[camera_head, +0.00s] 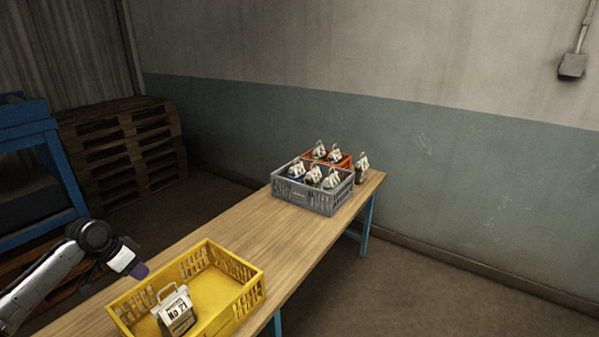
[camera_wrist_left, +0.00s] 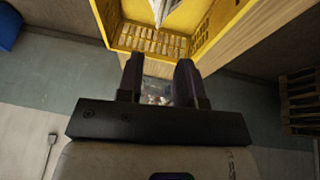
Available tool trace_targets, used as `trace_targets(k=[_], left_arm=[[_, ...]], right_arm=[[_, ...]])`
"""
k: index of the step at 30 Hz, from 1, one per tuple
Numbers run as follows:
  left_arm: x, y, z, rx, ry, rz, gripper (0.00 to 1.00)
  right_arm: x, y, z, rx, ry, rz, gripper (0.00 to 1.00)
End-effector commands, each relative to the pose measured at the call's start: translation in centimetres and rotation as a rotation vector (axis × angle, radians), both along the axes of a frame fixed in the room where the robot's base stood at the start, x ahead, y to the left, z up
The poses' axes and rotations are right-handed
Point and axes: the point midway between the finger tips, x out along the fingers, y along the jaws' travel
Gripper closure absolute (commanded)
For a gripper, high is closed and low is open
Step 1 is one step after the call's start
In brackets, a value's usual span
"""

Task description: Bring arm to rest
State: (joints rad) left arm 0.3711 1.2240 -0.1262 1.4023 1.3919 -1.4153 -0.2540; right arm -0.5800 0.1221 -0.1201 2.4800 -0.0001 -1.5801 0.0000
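My left gripper (camera_head: 138,271) hangs over the left edge of the table, beside the yellow crate (camera_head: 252,292) and apart from it. In the left wrist view its two fingers (camera_wrist_left: 159,70) stand apart with nothing held between them. A white-labelled sack marked "No 71" (camera_head: 177,312) stands in the yellow crate, at its near side. Part of a sack (camera_wrist_left: 178,14) and the yellow crate (camera_wrist_left: 207,22) show at the top of the left wrist view. My right gripper is in neither view.
On the wooden table (camera_head: 262,228), a grey crate (camera_head: 318,202) with several sacks stands at the far end. An orange crate (camera_head: 344,159) with sacks is behind it. One sack (camera_head: 361,170) stands beside them. The table's middle is clear. Pallets (camera_head: 125,150) stand at left.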

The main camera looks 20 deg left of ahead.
Motion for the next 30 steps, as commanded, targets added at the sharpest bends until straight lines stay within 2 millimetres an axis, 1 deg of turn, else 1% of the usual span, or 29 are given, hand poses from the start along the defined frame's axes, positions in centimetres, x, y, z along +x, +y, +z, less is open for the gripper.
trace_targets(k=[4,6,8,9,11,13,14,16,17,19,20,21,23,24,26,27,29,30], left_arm=[[0.0,0.0,0.0,-0.005,0.002,0.012,0.66],[-0.2,0.1,-0.1,-0.011,0.022,0.049,0.66],[-0.5,1.0,-0.3,0.039,0.043,0.083,0.66],[-0.6,1.4,-0.2,0.089,0.053,0.097,0.66],[-0.6,1.6,0.3,0.183,0.055,0.104,0.66],[-0.4,1.3,1.4,0.316,0.042,0.1,0.66],[-0.2,1.1,2.1,0.375,0.029,0.095,0.66],[0.4,-0.4,3.1,0.496,-0.015,0.077,0.66],[0.8,-1.4,3.4,0.539,-0.039,0.067,0.66],[1.6,-4.5,3.6,0.623,-0.108,0.039,0.66],[1.8,-6.0,3.3,0.653,-0.136,0.025,0.66],[2.0,-8.6,2.6,0.682,-0.176,0.003,0.66],[1.6,-12.4,1.2,0.71,-0.233,-0.027,0.66],[1.2,-14.9,0.2,0.715,-0.267,-0.044,0.66],[-0.1,-18.6,-1.4,0.707,-0.311,-0.065,0.66],[-1.2,-21.0,-2.5,0.691,-0.337,-0.075,0.66],[-3.1,-24.4,-4.2,0.652,-0.362,-0.085,0.66],[-4.6,-26.5,-5.3,0.618,-0.372,-0.087,0.66]], right_arm=[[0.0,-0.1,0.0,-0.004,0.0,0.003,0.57],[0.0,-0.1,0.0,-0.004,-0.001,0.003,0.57],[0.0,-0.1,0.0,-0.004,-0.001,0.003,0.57],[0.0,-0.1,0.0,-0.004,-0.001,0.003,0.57],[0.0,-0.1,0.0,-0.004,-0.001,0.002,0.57],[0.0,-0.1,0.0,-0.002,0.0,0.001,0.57],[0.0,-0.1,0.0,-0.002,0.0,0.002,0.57],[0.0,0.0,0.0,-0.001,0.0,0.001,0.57],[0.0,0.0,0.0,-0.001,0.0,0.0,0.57],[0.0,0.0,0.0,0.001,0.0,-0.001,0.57],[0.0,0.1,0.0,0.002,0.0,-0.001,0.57],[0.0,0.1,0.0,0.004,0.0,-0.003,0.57],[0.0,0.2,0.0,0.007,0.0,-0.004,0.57],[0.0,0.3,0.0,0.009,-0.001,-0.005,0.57],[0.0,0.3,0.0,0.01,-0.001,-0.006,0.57],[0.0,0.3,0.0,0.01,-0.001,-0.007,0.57],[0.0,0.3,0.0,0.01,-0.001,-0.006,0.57],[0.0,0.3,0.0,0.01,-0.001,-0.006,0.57]])
